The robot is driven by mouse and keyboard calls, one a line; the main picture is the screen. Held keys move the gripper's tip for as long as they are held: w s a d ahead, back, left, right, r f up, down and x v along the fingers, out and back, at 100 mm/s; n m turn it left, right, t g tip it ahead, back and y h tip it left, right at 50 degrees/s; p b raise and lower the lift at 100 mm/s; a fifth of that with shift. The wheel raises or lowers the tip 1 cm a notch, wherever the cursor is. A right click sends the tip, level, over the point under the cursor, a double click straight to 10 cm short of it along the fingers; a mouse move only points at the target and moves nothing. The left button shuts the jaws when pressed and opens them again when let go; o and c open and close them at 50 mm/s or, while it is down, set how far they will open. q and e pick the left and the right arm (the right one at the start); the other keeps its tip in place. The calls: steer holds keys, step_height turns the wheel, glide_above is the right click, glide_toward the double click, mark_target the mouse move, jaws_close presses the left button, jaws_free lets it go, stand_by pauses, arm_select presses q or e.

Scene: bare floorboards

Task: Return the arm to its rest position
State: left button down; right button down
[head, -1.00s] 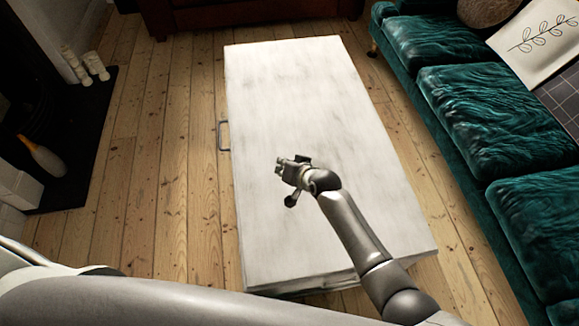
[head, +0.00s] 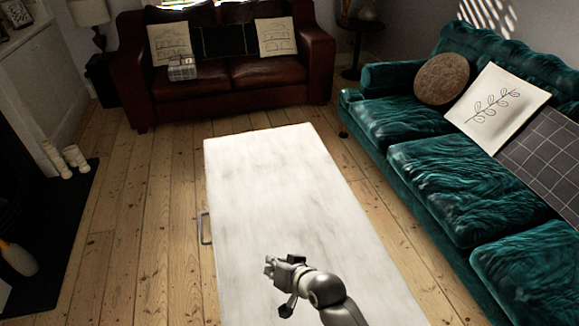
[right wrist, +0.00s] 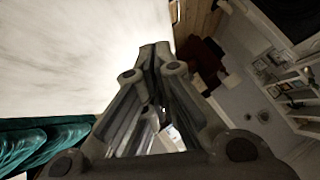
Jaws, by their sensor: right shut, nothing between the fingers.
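My right gripper (head: 271,267) is over the near part of the white table (head: 265,190) in the head view, its arm coming in from the bottom. It is shut and empty. In the right wrist view the fingers (right wrist: 155,55) meet at their tips, with the pale table top (right wrist: 70,50) to the left of them. I cannot tell how high the gripper is above the table. My left gripper is not in view.
A green velvet sofa (head: 440,175) with cushions stands along the right. A brown leather sofa (head: 235,75) stands at the back, with a small box (head: 182,70) on its seat. A dark hearth (head: 60,220) is at the left. Floorboards (head: 150,220) between hearth and table are clear.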

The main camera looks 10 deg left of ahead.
steer(key=s+d+r+g+h, duration=0.2)
steer(key=s+d+h, duration=0.2)
steer(key=s+d, duration=0.9)
steer(key=s+d+r+g+h, duration=0.1)
steer(key=s+d+g+h, duration=0.15)
steer(key=s+d, duration=1.1)
steer(key=w+d+f, duration=0.1)
steer(key=d+f, duration=0.1)
steer(key=f, duration=1.1)
steer(key=w+d+f, duration=0.1)
steer(key=d+f, duration=0.1)
steer(key=f, duration=1.2)
steer(key=s+d+f+g, duration=0.1)
steer(key=s+d+f, duration=0.1)
steer(key=s+f, duration=1.3)
steer(key=shift+s+d+h, duration=0.25)
steer(key=shift+s+h, duration=0.2)
steer(key=shift+s, duration=0.1)
steer(key=shift+g, duration=0.25)
